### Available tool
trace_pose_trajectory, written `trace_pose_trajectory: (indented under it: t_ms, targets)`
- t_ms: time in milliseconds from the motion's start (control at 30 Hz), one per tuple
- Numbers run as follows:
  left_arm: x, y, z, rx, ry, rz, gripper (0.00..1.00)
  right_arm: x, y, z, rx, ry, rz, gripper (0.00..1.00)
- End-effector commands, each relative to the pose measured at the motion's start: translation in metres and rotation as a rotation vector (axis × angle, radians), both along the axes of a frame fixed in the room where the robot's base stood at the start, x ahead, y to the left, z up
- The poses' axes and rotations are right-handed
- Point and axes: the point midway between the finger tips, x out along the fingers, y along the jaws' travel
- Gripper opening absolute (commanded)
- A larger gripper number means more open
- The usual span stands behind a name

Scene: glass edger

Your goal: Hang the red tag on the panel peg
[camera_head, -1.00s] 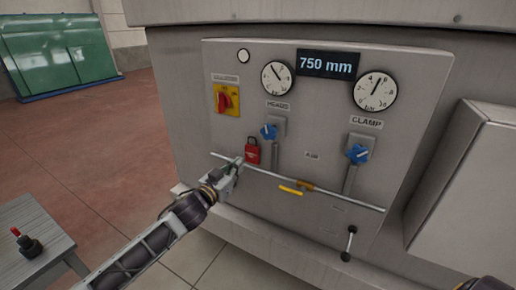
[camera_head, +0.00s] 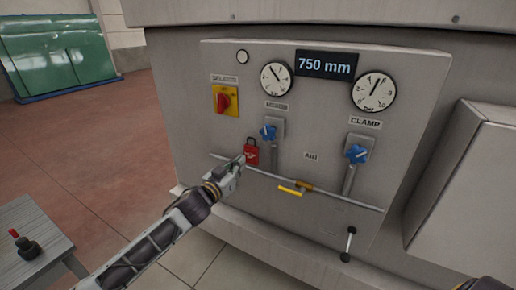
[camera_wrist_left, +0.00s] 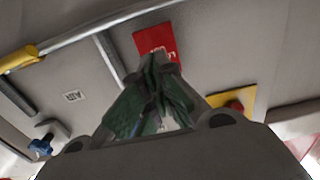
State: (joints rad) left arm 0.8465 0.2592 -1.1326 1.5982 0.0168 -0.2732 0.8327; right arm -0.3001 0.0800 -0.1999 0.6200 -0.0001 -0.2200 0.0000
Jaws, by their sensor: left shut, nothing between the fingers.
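The red tag (camera_head: 251,154) hangs upright against the grey panel, below and left of the left blue knob. Its top loop meets the panel where the peg would be; the peg itself is hidden. My left gripper (camera_head: 241,160) is shut and empty, with its tips close to the tag's lower left side. In the left wrist view the red tag (camera_wrist_left: 157,42) shows just beyond the green-padded fingertips (camera_wrist_left: 158,72). I cannot tell whether the tips touch it. Only a small part of my right arm shows at the bottom right, without its gripper.
A pipe with a yellow-handled valve (camera_head: 290,191) runs across the panel below the tag. Blue knobs (camera_head: 357,154), gauges (camera_head: 375,92) and a red-and-yellow switch (camera_head: 227,100) surround it. A grey side table (camera_head: 35,235) stands at lower left.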

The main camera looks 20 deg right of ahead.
Motion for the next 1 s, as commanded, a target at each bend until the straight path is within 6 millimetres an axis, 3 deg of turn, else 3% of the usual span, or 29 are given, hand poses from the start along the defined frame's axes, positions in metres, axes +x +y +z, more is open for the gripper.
trace_pose_trajectory:
  t_ms: [1000]
  targets:
    - [0.011, -0.015, 0.0, 0.001, -0.001, 0.0, 0.0, 0.0, 0.0, -0.002, 0.0, 0.0, 0.0, 0.4]
